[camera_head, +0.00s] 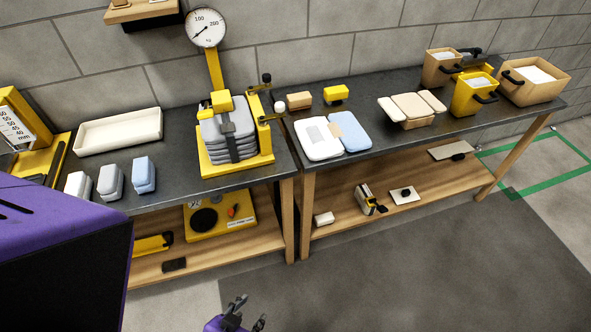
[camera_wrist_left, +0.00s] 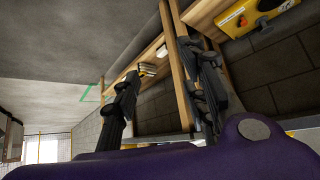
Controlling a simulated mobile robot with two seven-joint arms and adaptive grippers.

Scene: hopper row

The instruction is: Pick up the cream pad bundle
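Three pale pads (camera_head: 412,105) in cream and tan lie side by side on the right bench, the middle one over a tan block. At the left bench's front edge stand small bundles: an off-white one (camera_head: 78,185), a grey one (camera_head: 110,181) and a blue one (camera_head: 144,174). I cannot tell for sure which is the cream pad bundle. My left gripper (camera_head: 252,308) is low at the bottom of the head view, in front of the benches and far from all pads. Its fingers are apart and empty in the left wrist view (camera_wrist_left: 160,62). My right gripper is not seen.
A yellow dial scale (camera_head: 236,165) holds a strapped grey stack. A cream tray (camera_head: 119,131) lies left of it. White and blue pads (camera_head: 350,132) lie on the right bench, with bins (camera_head: 535,90) at its far end. Lower shelves (camera_head: 270,238) jut out; the floor in front is clear.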

